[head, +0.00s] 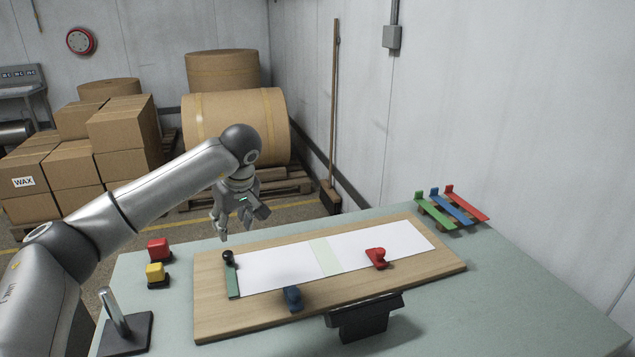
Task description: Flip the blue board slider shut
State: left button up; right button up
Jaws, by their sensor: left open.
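The wooden board (440,262) lies on the table with a white paper strip (285,264) on it. A small blue slider (292,298) sits at the board's front edge, left of the middle. Its exact position, open or shut, is too small to tell. A red slider piece (377,258) stands on the right part of the paper. My left gripper (243,226) is open and empty, above the back left of the board, behind and left of the blue slider and apart from it. My right gripper is not in view.
A green bar with a black knob (229,258) crosses the paper's left end. Red (158,249) and yellow (155,272) blocks and a metal post (115,312) stand left. A black bracket (363,316) is at the front. Coloured strips (455,207) lie back right. The right front table is clear.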

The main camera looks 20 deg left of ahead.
aim_at(292, 294)
jog(key=k+l, duration=1.25)
